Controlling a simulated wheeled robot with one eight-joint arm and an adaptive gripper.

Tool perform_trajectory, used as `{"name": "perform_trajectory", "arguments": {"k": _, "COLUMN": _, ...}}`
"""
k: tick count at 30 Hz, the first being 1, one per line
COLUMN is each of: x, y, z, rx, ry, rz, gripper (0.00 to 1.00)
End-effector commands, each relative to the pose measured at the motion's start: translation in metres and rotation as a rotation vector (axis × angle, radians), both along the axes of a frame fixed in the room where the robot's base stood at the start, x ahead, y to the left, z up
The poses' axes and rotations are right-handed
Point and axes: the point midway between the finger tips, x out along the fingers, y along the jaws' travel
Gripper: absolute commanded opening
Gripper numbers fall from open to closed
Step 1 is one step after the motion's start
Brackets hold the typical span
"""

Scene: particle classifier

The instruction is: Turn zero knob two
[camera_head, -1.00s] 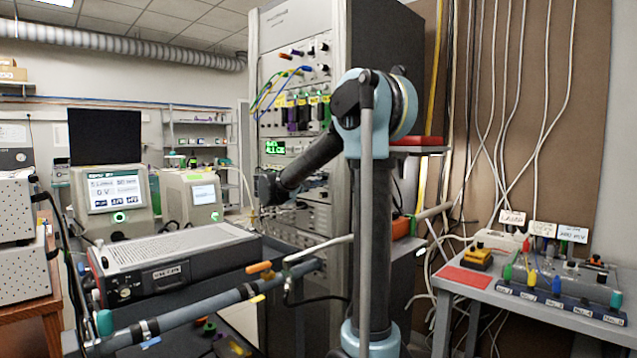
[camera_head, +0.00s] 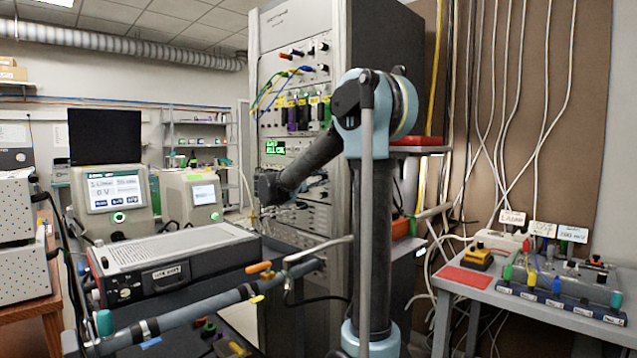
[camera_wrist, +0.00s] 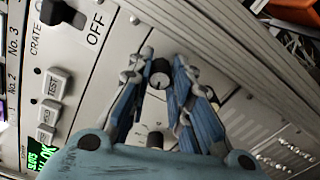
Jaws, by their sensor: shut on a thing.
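In the wrist view a small dark round knob (camera_wrist: 160,76) with a light mark stands out from the light grey panel. My gripper (camera_wrist: 159,80) has its two blue-padded fingers on either side of the knob and is shut on it. Another dark knob (camera_wrist: 155,139) shows closer to the palm, between the fingers. I cannot read a label that tells which knob is zero knob two. In the head view my gripper end (camera_head: 268,190) is at the front of the tall rack; the knob is hidden there.
The instrument rack (camera_head: 290,80) carries cables and more knobs. In the wrist view the panel has a black switch (camera_wrist: 62,13) by "OFF" and a TEST button (camera_wrist: 52,84). A side table (camera_head: 465,285) with connectors stands at right; a bench instrument (camera_head: 175,260) is at left.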

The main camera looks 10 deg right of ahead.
Motion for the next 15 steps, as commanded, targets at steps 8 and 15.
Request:
{"name": "perform_trajectory", "arguments": {"k": 8, "x": -0.0004, "y": 0.0005, "z": -0.0026, "rx": 0.004, "ry": 0.004, "rz": 0.001, "gripper": 0.00}}
{"name": "perform_trajectory", "arguments": {"k": 15, "x": -0.0006, "y": 0.0002, "z": -0.0019, "rx": 0.004, "ry": 0.003, "rz": 0.001, "gripper": 0.29}}
